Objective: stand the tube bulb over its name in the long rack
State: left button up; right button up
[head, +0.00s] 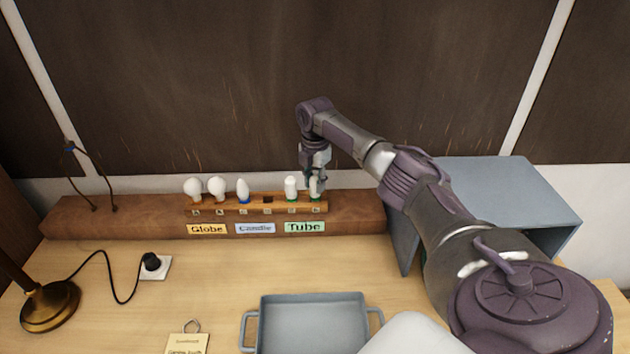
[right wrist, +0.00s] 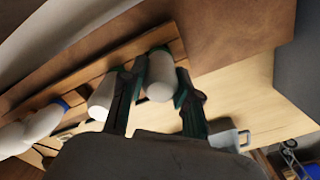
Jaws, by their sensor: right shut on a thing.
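The long rack (head: 228,210) lies along the back of the table, with Globe, Candle and Tube labels on its front. My right gripper (head: 316,184) is shut on a white tube bulb (head: 315,187) at the rack's rightmost place, above the Tube section (head: 304,227). In the right wrist view this bulb (right wrist: 160,78) is between the two dark green fingers. Its base is at the rack; I cannot tell whether it is fully seated. Another tube bulb (head: 291,185) with a green base stands upright just left of it. My left gripper is not in view.
Two globe bulbs (head: 217,186) and one candle bulb (head: 243,188) with a blue base stand further left. One hole (head: 267,199) between candle and tube is empty. A grey tray (head: 312,298) sits in front, a grey box (head: 500,180) right, a brass lamp (head: 50,303) left.

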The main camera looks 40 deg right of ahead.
jog(key=shift+f, duration=0.2)
dwell(0.6)
jog(key=o, duration=1.1)
jog(key=shift+o, duration=0.2)
notch_tip(320, 180, up, 12)
